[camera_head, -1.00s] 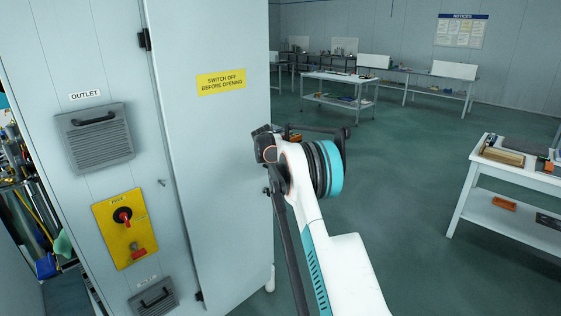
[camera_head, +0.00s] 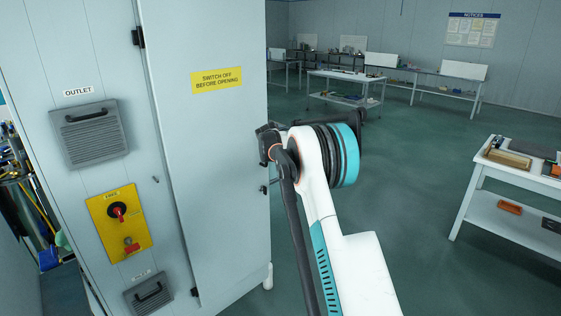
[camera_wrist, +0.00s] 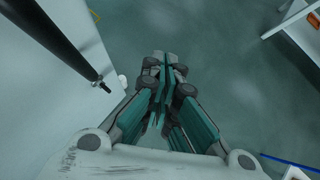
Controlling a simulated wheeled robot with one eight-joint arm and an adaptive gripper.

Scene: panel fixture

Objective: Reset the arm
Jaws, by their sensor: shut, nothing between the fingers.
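My arm reaches up in the middle of the head view, in front of the cabinet door's right part; its gripper end is hidden there behind the arm. In the wrist view my gripper (camera_wrist: 165,68) points down over the bare floor, its green fingers together with nothing between them. The grey cabinet (camera_head: 205,150) stands at the left with its door shut or nearly so. A yellow switch panel (camera_head: 119,224) with a red rotary knob (camera_head: 118,210) is on its front. In the wrist view a pale cabinet face (camera_wrist: 45,90) lies left of the gripper, apart from it.
A white bench (camera_head: 515,180) with trays stands at the right. Work tables (camera_head: 345,76) stand along the back. Tools hang at the far left beside the cabinet. The green floor (camera_head: 420,150) between arm and benches is clear.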

